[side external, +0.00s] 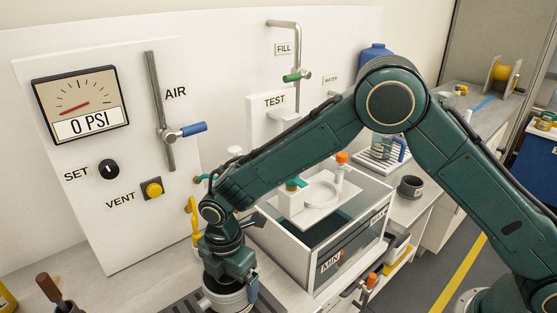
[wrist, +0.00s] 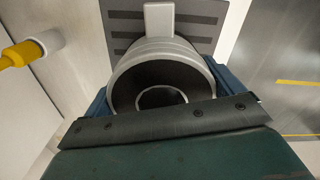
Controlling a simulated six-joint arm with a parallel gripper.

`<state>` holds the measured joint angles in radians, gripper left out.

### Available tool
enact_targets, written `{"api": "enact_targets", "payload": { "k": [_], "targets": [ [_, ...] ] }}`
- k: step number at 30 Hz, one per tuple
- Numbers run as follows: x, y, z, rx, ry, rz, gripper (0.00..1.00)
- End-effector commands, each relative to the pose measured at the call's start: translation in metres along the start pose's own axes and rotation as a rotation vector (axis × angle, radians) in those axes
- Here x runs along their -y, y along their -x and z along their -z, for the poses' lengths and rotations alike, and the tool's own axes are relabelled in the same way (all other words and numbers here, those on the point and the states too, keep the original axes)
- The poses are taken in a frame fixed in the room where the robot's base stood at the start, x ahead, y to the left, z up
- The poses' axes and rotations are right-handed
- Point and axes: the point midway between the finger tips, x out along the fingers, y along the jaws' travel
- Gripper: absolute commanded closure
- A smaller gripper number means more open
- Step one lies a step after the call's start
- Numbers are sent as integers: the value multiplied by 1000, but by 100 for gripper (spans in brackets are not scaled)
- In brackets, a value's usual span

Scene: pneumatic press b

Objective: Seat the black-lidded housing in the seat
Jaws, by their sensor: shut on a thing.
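My gripper (side external: 231,282) is low at the bottom of the side view, shut on a light grey round housing (side external: 222,301). In the wrist view the housing (wrist: 162,52) sits between the blue jaws, with a dark round face, a paler inner ring and a grey tab at its far side. Part of it is hidden by my gripper. A white plate with a round ring (side external: 318,194), which looks like the seat, lies on top of the water tank, up and right of my gripper. The ring looks empty.
The clear-walled tank (side external: 305,268) stands right of my gripper, with an orange-capped post (side external: 341,158) by the ring. A slotted dark mat (wrist: 205,22) lies under the housing. The wall panel has a gauge (side external: 82,105) reading 0 PSI.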

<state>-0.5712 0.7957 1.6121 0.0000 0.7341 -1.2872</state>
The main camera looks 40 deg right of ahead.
Motion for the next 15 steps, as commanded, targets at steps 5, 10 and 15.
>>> {"api": "enact_targets", "payload": {
  "k": [5,10,15],
  "targets": [
    [-1,6,0,-1,0,-4,52],
    [-1,11,0,-1,0,-4,52],
    [-1,15,0,-1,0,-4,52]
  ]
}}
